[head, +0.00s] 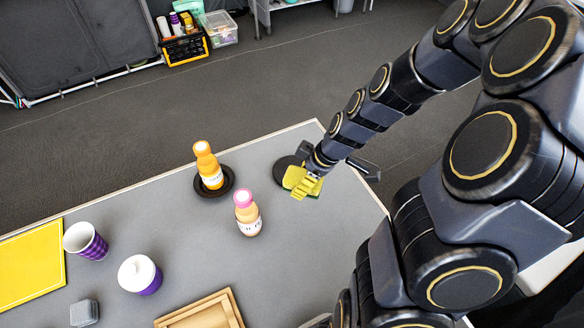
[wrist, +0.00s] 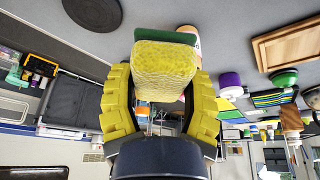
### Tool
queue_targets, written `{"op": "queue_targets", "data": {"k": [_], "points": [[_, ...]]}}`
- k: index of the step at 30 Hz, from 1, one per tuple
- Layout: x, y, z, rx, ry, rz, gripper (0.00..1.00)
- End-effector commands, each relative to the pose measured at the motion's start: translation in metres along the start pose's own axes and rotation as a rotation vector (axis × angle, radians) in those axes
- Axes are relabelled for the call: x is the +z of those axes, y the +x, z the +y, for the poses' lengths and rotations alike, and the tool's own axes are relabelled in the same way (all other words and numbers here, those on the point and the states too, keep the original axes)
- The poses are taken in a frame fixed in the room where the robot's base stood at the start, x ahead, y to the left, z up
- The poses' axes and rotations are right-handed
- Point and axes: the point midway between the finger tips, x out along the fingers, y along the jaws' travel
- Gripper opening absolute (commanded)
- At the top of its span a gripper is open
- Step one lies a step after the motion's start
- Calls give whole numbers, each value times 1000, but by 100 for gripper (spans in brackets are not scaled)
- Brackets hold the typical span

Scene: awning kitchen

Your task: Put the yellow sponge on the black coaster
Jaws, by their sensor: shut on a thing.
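The yellow sponge (head: 292,177) has a green side and is held between the yellow fingers of my gripper (head: 305,187). In the wrist view the sponge (wrist: 165,68) sits between both fingers (wrist: 160,85), its green layer at the top. An empty black coaster (head: 284,163) lies on the grey table near its far edge, partly hidden by the sponge and gripper. In the wrist view a black disc (wrist: 92,12) shows apart from the sponge, to its upper left. I cannot tell how high the sponge is above the table.
An orange bottle (head: 208,165) stands on another dark round coaster (head: 231,176). A pink-capped bottle (head: 246,213) stands left of my gripper.

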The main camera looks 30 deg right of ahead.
Motion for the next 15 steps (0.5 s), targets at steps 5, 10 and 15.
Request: {"op": "queue_targets", "data": {"k": [5,10,15], "points": [[-6,18,21,-2,-3,-1,31],[-15,39,55,2,-1,0,31],[-23,60,82,-2,-1,-2,31]]}}
